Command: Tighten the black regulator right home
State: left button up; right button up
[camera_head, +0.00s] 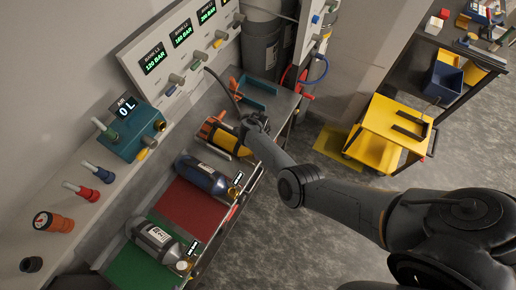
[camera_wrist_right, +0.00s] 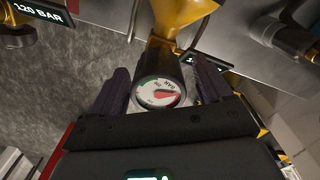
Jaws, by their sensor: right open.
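The black regulator (camera_wrist_right: 160,80) shows in the right wrist view as a dark round body with a white gauge face and a red needle. Its far end meets a gold-coloured valve neck (camera_wrist_right: 180,15); I cannot tell how tightly it is seated. My right gripper (camera_wrist_right: 162,84) is open, with one dark finger on each side of the regulator; contact is unclear. In the head view my right gripper (camera_head: 254,124) is at the valve end of the yellow-and-black cylinder (camera_head: 226,136), and the arm hides the regulator. My left gripper is not in view.
A blue cylinder (camera_head: 205,174) lies by a red mat (camera_head: 190,212), and a grey cylinder (camera_head: 155,242) by a green mat (camera_head: 128,268). A teal box (camera_head: 133,135) reading 0 L and a panel with pressure displays (camera_head: 153,61) line the wall. A yellow cart (camera_head: 388,130) stands at right.

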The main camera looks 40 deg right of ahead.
jog(key=n, duration=0.1)
jog(key=n+p, duration=0.1)
jog(key=shift+s+d+r+n, duration=0.1)
jog(key=shift+r+n, duration=0.1)
jog(key=shift+n, duration=0.2)
jog(key=n+p, duration=0.2)
jog(key=n, duration=0.3)
jog(key=n+p, duration=0.1)
jog(key=n, duration=0.4)
jog(key=shift+n, duration=0.3)
jog(key=n, duration=0.2)
jog(key=shift+f+n, duration=0.1)
jog(key=shift+n, duration=0.3)
jog(key=n, duration=0.5)
jog(key=shift+d+n+p, duration=0.1)
jog(key=shift+n+p, duration=0.2)
jog(key=shift+p, duration=0.05)
jog(key=n, duration=0.4)
jog(key=shift+f+n, duration=0.1)
jog(key=shift+n, duration=0.3)
